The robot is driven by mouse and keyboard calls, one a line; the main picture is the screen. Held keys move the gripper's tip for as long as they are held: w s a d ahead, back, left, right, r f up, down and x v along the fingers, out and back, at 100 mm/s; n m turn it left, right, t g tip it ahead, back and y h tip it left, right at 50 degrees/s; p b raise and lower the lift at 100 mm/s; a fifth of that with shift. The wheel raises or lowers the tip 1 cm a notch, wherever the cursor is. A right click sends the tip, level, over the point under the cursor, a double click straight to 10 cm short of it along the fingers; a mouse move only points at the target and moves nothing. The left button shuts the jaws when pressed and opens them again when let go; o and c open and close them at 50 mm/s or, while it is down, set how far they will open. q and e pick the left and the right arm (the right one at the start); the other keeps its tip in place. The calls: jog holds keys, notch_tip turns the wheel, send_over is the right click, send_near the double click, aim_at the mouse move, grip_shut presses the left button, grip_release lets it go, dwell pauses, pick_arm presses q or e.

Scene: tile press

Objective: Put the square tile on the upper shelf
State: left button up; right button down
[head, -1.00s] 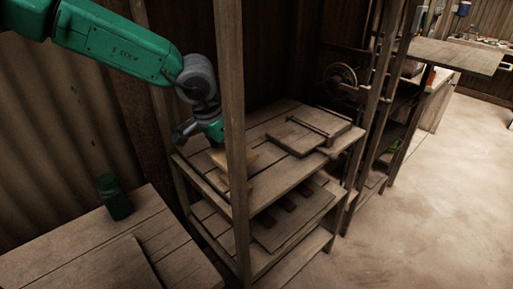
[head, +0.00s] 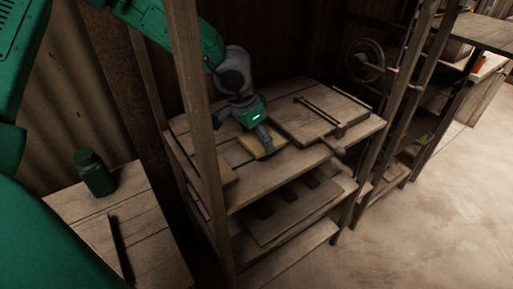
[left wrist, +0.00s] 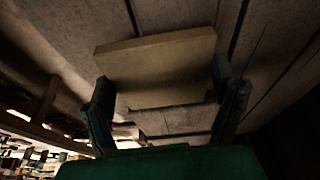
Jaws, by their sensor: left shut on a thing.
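The square tile (head: 258,146) is a pale wooden slab at the upper shelf (head: 310,160), toward its back left. It lies nearly flat over the planks; I cannot tell whether it touches them. My left gripper (head: 244,138) is shut on the tile from above. In the left wrist view the tile (left wrist: 155,68) sits between the two dark fingers of the left gripper (left wrist: 165,100), with shelf planks behind it. The fingers hide part of the tile's sides. My right gripper is not in view.
A flat board with bars and a handle (head: 322,116) lies right of the tile. A lower shelf (head: 285,210) holds a slatted board. A green jar (head: 94,173) stands on a table at left.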

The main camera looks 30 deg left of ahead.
aim_at(254, 140)
pick_arm(q)
notch_tip(254, 140, down, 3)
jog(key=shift+f+b, duration=0.1)
jog(key=shift+b, duration=0.4)
jog(key=o, duration=1.5)
jog(key=shift+a, duration=0.1)
jog(key=p+v, duration=0.3)
jog(key=v, duration=0.8)
jog(key=shift+s+r+p, duration=0.2)
jog(key=shift+r+p, duration=0.1)
jog(key=shift+r, duration=0.25)
jog(key=shift+a, duration=0.1)
